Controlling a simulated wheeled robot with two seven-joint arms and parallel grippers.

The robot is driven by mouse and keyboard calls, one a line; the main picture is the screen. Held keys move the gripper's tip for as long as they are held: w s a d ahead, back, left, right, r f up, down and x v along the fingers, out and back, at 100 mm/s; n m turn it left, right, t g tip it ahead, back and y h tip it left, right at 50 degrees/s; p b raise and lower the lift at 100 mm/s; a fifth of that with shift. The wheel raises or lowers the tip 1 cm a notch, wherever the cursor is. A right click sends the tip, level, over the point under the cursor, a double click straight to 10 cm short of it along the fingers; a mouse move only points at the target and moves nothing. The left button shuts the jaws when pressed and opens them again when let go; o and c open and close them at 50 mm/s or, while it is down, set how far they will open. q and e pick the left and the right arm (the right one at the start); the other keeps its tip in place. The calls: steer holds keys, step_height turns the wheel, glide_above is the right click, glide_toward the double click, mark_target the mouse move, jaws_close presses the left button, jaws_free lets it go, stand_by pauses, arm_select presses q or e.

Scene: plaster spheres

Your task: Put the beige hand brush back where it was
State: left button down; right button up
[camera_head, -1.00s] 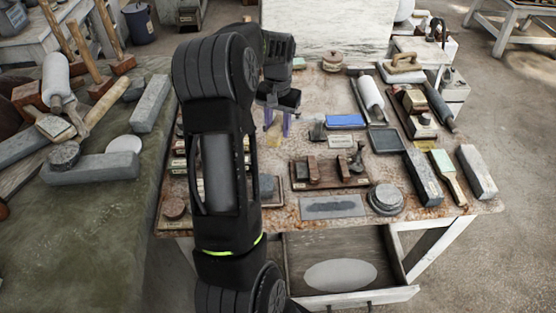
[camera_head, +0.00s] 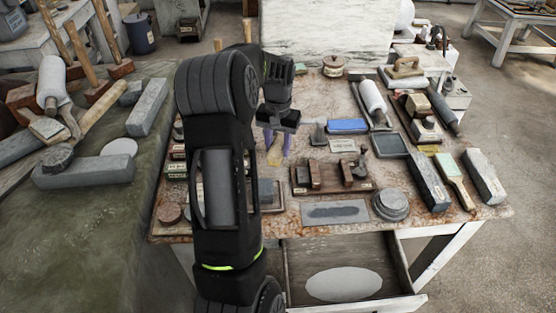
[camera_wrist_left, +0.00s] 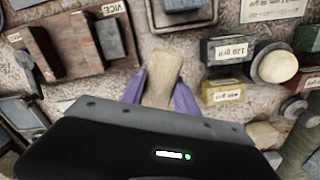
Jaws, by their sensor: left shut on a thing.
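My left gripper (camera_head: 278,143) has its purple fingers over the left-middle of the worktable (camera_head: 275,217). In the wrist view the fingers (camera_wrist_left: 160,92) are closed on both sides of a pale beige piece, which I take for the beige hand brush (camera_wrist_left: 164,76). The brush also shows below the fingers in the head view (camera_head: 275,157). Only part of it shows; the dark gripper body hides the rest in the wrist view. I cannot tell whether it touches the tabletop. My right gripper is not in view.
A wooden vice (camera_head: 333,178) lies right of the gripper, and a blue block (camera_head: 348,126) behind it. Small labelled grit blocks (camera_wrist_left: 228,50) lie close by in the wrist view. My left arm hides part of the table's left side. An open drawer (camera_head: 405,303) projects in front.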

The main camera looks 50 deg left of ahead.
mark_target(278, 144)
arm_select(q)
steer(key=shift+r, duration=0.1)
steer(key=shift+f+b, duration=1.25)
steer(key=shift+f, duration=0.65)
steer(key=shift+f, duration=0.2)
steer(key=c, duration=0.9)
jaws_free()
steer(key=shift+r, duration=0.15)
steer(key=shift+r, duration=0.15)
step_height(278, 144, up, 12)
steer(key=shift+f+b, duration=0.1)
steer(key=shift+b, duration=0.45)
